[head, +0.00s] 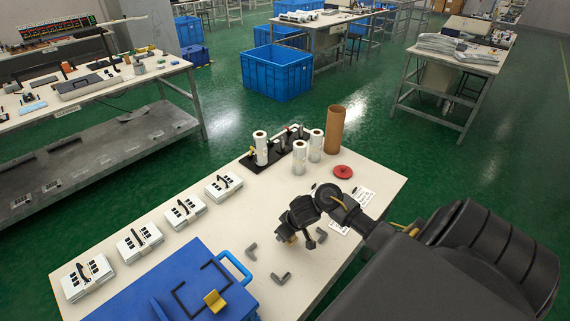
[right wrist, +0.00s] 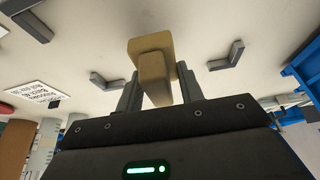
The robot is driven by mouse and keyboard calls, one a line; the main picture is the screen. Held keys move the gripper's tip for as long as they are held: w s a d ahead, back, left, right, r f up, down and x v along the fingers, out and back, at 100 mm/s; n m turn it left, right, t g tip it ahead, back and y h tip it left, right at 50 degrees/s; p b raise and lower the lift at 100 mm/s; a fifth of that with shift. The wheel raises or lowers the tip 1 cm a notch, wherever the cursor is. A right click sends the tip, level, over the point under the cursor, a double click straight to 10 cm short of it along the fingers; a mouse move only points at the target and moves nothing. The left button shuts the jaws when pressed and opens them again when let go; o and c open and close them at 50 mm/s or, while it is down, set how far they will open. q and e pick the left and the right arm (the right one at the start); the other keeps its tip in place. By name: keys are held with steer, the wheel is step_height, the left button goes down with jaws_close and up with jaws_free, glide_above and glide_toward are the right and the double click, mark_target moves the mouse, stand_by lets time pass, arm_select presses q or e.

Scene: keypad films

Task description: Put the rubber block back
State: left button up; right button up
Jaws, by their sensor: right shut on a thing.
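My right gripper (head: 295,238) is shut on the tan rubber block (right wrist: 152,72), which shows between its two fingers in the right wrist view. In the head view only a small tan edge of the block (head: 291,239) shows below the gripper, above the white table (head: 365,181). Grey L-shaped corner pieces (head: 252,252) (right wrist: 228,55) lie on the table around this spot, a second one (head: 281,278) nearer the front and a third (head: 321,235) to the right. I cannot tell whether the block touches the table. My left gripper is not in view.
A blue case (head: 190,270) with a yellow latch-like piece (head: 215,301) stands at the front left. Several white keypad units (head: 140,242) line the left edge. Film rolls (head: 300,158), a brown tube (head: 334,130) and a red disc (head: 343,171) stand at the back.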

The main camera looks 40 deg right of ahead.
steer(key=shift+w+f+b, duration=0.15)
steer(key=shift+f+b, duration=0.4)
steer(key=shift+f, duration=1.2)
steer(key=shift+f, duration=0.15)
steer(key=o, duration=1)
steer(key=shift+r, duration=0.25)
steer(key=p+v, duration=0.5)
steer(key=v, duration=0.7)
steer(key=shift+p, duration=0.35)
steer(key=shift+f, duration=0.1)
